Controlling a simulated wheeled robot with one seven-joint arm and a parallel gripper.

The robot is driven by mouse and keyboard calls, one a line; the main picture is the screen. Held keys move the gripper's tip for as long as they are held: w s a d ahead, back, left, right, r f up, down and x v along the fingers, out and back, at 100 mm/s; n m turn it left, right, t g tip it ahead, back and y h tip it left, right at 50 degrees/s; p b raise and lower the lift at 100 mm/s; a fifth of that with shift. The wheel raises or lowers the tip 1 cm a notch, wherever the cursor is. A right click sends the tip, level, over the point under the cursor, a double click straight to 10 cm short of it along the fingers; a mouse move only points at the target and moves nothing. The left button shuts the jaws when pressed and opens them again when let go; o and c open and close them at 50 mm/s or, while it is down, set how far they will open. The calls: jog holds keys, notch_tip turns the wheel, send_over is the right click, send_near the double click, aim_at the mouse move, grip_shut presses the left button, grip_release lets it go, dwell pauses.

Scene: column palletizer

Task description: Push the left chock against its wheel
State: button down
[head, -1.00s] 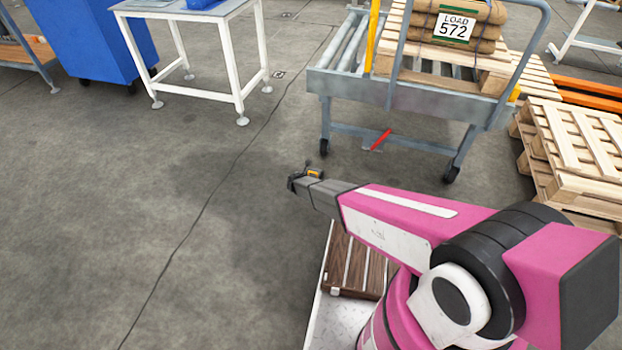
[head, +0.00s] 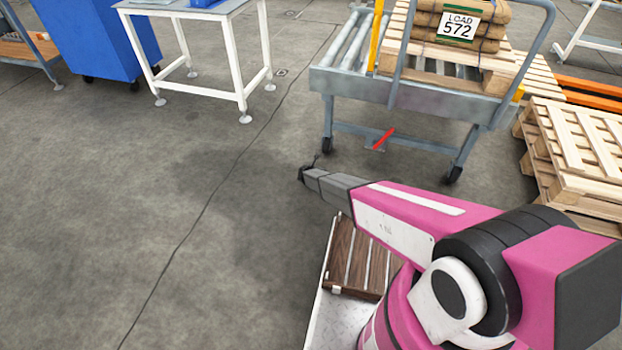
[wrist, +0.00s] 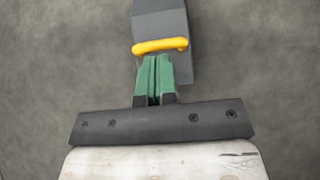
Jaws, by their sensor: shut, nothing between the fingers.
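A dark grey block with a yellow bar handle, apparently the chock (wrist: 162,22), lies on the floor in the wrist view. My gripper (wrist: 153,66) is shut, its green fingers together at the near side of the yellow handle. They overlap the block in the picture; I cannot tell whether they touch it. In the head view my gripper (head: 306,174) is at the arm's far end, low over the floor, and the chock is not clearly distinguishable there. The cart's left front wheel (head: 327,146) stands a little beyond the gripper, slightly right.
The grey roller cart (head: 420,95) carries a pallet with sacks labelled 572. A red pedal (head: 384,139) hangs under it. Its right front wheel (head: 453,174) is farther right. Pallets (head: 575,150) are stacked at the right. A white-legged table (head: 190,50) stands left. The floor left is clear.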

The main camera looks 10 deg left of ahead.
jog(key=shift+w, duration=0.2)
jog(key=w, duration=0.9)
jog(key=w+d, duration=0.1)
jog(key=w, duration=0.4)
jog(key=shift+w, duration=0.15)
jog(key=shift+w+f, duration=0.1)
jog(key=shift+w, duration=0.05)
jog(key=s, duration=0.4)
jog(key=shift+s, duration=0.3)
jog(key=v, duration=1.1)
jog(key=shift+a, duration=0.15)
